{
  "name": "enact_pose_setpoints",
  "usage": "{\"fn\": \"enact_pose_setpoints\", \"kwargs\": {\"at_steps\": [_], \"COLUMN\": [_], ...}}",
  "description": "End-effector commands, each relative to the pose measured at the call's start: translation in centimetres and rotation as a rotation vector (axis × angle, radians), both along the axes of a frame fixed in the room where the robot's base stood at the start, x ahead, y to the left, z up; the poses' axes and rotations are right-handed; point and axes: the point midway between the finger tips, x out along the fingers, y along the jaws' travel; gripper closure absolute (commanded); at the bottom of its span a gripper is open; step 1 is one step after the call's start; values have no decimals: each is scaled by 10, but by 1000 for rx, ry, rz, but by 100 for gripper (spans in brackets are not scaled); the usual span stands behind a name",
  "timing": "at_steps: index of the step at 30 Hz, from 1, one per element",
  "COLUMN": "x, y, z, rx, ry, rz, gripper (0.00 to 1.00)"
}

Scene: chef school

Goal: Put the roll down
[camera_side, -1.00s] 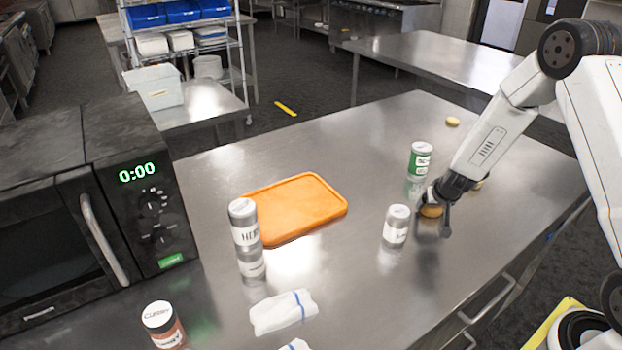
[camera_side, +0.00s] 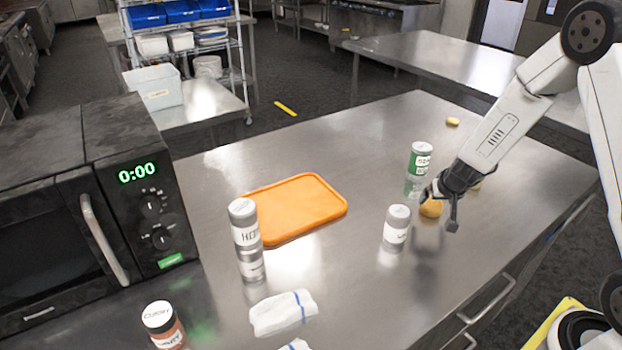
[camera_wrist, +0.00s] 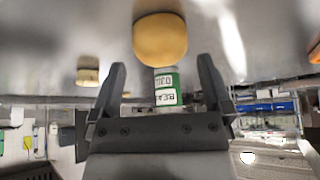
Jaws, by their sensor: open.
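The roll (camera_side: 431,208) is a small golden-brown bun on the steel table, just left of my gripper in the side view. In the wrist view the roll (camera_wrist: 160,40) rests beyond the fingertips, not between the fingers. My gripper (camera_side: 449,212) is low over the table, its fingers apart and empty. In the wrist view my gripper (camera_wrist: 160,78) shows both dark fingers spread, with a clear gap between them. Whether a finger touches the roll cannot be told from the side view.
A green-labelled can (camera_side: 420,160) stands behind the roll, and a white-labelled shaker (camera_side: 396,228) to its left. Another bun (camera_side: 453,122) lies at the back.

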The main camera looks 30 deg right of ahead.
Motion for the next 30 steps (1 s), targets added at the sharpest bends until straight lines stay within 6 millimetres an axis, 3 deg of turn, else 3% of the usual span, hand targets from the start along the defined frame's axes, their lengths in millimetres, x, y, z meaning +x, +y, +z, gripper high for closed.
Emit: {"fn": "enact_pose_setpoints", "kwargs": {"at_steps": [8, 30], "x": [-10, -25], "y": [7, 17], "z": [21, 53], "rx": [1, -1], "ry": [-2, 0], "rz": [1, 0], "gripper": [0, 0]}}
